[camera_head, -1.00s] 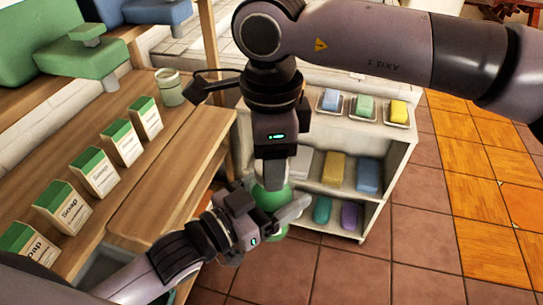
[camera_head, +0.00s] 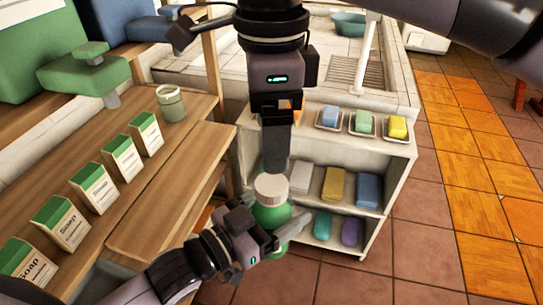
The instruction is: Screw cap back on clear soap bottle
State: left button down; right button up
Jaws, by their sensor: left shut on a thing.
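A green bottle (camera_head: 270,218) stands roughly upright in the lower middle of the head view. A whitish cap (camera_head: 270,187) sits on its top; how tightly it is seated cannot be told. My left gripper (camera_head: 272,240) comes in from the lower left and is shut on the bottle's body, its fingers hiding the lower part. My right gripper (camera_head: 277,165) points down from the top, its fingertips just above or behind the cap in the picture. Its fingers show edge-on, so I cannot tell their opening or whether they touch the cap.
A white shelf unit (camera_head: 400,165) with several coloured soap bars stands behind the bottle. A wooden counter (camera_head: 125,200) on the left carries a row of soap cartons (camera_head: 95,187) and a pale green jar (camera_head: 171,103). Tiled floor (camera_head: 425,230) lies open at the right.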

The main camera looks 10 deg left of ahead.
jog(key=shift+r, duration=1.65)
